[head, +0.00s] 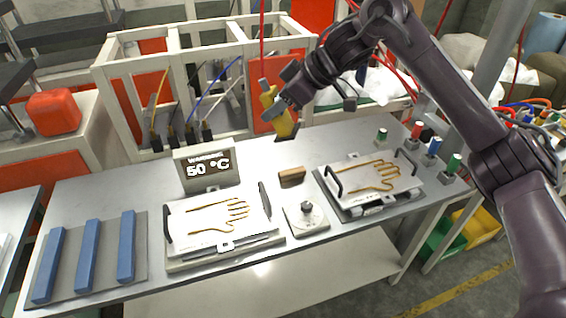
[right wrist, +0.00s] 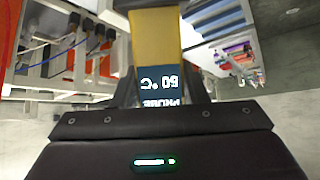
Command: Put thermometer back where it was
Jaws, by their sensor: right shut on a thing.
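The yellow thermometer (head: 279,115) is in my right gripper (head: 284,103), held up above the back of the table, in front of the white frame. In the right wrist view the yellow thermometer (right wrist: 157,38) lies between the fingers, and its dark display, upside down, reads about 60 °C with the word PROBE. A thin red cord (head: 262,40) hangs from above and runs down to the thermometer's top; I cannot tell whether it is attached. My left gripper is not in view.
The table holds a display reading 50 °C (head: 208,168), two hand-outline plates (head: 216,222) (head: 372,180), a knob block (head: 306,217), a brown block (head: 291,177) and blue bars (head: 126,246). The white frame (head: 120,75) stands behind.

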